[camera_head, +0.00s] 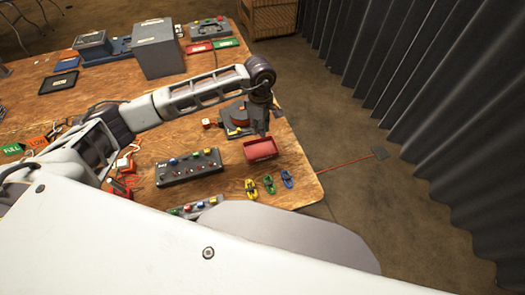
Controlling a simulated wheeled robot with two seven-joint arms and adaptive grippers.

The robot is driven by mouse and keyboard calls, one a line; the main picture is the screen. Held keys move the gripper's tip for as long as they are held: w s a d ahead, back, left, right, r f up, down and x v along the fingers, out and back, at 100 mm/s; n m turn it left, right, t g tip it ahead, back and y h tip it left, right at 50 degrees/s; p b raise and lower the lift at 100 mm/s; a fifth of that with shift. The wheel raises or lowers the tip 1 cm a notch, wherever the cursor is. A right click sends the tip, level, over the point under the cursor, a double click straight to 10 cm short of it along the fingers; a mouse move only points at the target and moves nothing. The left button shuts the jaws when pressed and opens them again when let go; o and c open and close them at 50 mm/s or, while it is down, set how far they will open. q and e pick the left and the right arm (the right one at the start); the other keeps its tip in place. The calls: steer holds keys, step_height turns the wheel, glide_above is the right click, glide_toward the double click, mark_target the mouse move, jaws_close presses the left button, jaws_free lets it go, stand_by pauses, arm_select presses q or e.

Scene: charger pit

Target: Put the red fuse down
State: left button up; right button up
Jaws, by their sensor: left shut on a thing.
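My left gripper (263,130) points down over the red tray (261,151) near the table's right edge. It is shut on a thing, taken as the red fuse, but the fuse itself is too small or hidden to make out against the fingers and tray. Whether it touches the tray I cannot tell. Yellow (251,189), green (269,184) and blue (287,178) fuse-like pieces lie in a row in front of the tray. My right gripper is not in view.
A grey control box with buttons (190,168) stands left of the tray. A dark device with orange parts (238,119) is just behind my gripper. A large grey box (157,50) stands further back. A red cable (345,164) runs off the table's right edge.

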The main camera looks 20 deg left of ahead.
arm_select(q)
steer(key=shift+m, duration=0.4)
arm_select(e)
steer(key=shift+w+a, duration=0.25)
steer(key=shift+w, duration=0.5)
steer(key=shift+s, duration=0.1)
